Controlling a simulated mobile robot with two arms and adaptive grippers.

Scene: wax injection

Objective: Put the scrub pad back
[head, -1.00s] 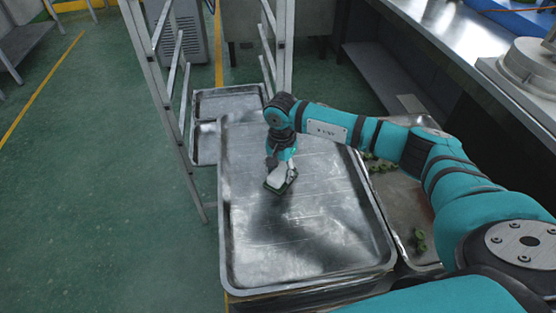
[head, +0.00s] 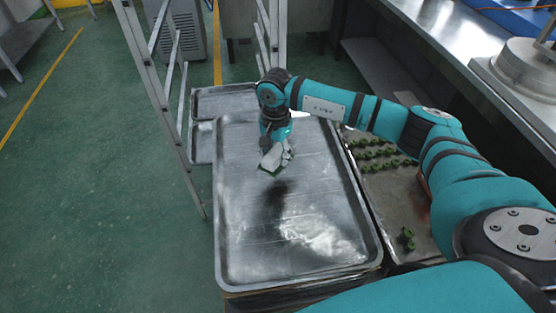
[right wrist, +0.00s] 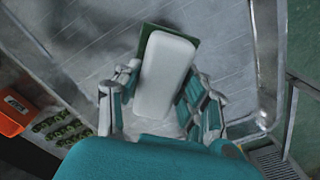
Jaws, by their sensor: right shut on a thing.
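The scrub pad (head: 271,161) has a white, block-shaped grip on a flat dark green pad. My right gripper (head: 277,154) is shut on it and holds it over the far part of the large metal tray (head: 240,235), with a shadow on the tray below. In the right wrist view the white grip (right wrist: 166,75) sits between the two fingers of my right gripper (right wrist: 163,92), and the green edge shows beyond it. The pad's underside is hidden. My left gripper is not in view.
A second tray (head: 385,195) on the right holds several small green parts. A metal ladder-like frame (head: 160,110) stands at the left, near smaller trays (head: 205,104). A workbench (head: 450,50) runs along the right. The large tray is bare.

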